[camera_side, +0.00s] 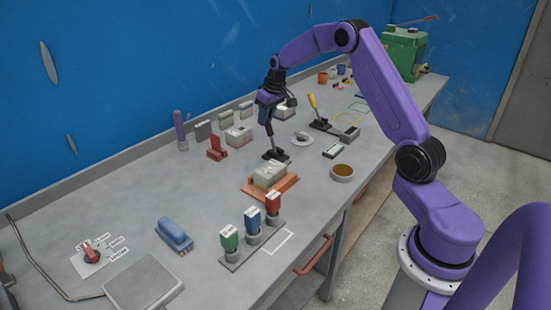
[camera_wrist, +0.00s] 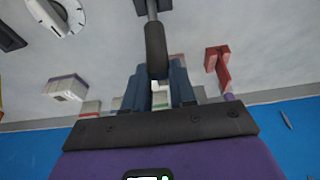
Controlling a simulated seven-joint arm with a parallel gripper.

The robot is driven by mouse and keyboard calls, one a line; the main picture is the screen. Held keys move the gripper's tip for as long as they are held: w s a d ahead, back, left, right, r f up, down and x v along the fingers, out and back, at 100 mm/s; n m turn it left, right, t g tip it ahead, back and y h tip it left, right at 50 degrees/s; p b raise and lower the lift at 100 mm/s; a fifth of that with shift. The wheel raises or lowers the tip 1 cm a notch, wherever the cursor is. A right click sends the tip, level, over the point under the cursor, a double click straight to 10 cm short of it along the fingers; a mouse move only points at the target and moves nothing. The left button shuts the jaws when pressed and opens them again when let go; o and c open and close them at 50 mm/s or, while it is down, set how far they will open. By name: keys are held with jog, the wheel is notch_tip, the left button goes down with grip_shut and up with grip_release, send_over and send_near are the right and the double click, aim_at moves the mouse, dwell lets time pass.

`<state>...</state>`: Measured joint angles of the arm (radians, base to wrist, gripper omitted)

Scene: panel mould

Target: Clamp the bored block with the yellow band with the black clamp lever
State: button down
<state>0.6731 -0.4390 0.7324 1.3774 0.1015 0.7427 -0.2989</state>
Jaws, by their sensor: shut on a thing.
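The black clamp lever (camera_side: 270,132) stands nearly upright on its dark base (camera_side: 276,155) in the side view. My gripper (camera_side: 267,108) is shut on the upper part of this lever from above. In the wrist view, the black handle (camera_wrist: 156,48) runs between the blue fingers of my gripper (camera_wrist: 158,78). A pale block (camera_side: 270,175) sits on an orange-red fixture (camera_side: 285,188) just in front of the clamp base. I cannot make out a yellow band or a bore on it. Whether the clamp touches the block cannot be told.
A second clamp with a yellow handle (camera_side: 313,103) stands behind and right. A red bracket (camera_side: 216,150) and pale blocks (camera_side: 239,135) stand towards the wall. Coloured stamps (camera_side: 252,222) stand in front.

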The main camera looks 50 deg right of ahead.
jog(key=shift+s+r, duration=0.1)
jog(key=shift+s, duration=0.05)
jog(key=shift+s+r, duration=0.2)
jog(key=shift+s, duration=0.6)
jog(key=shift+s+r, duration=0.1)
jog(key=shift+s, duration=0.55)
dwell(0.3)
jog(key=shift+s, duration=0.9)
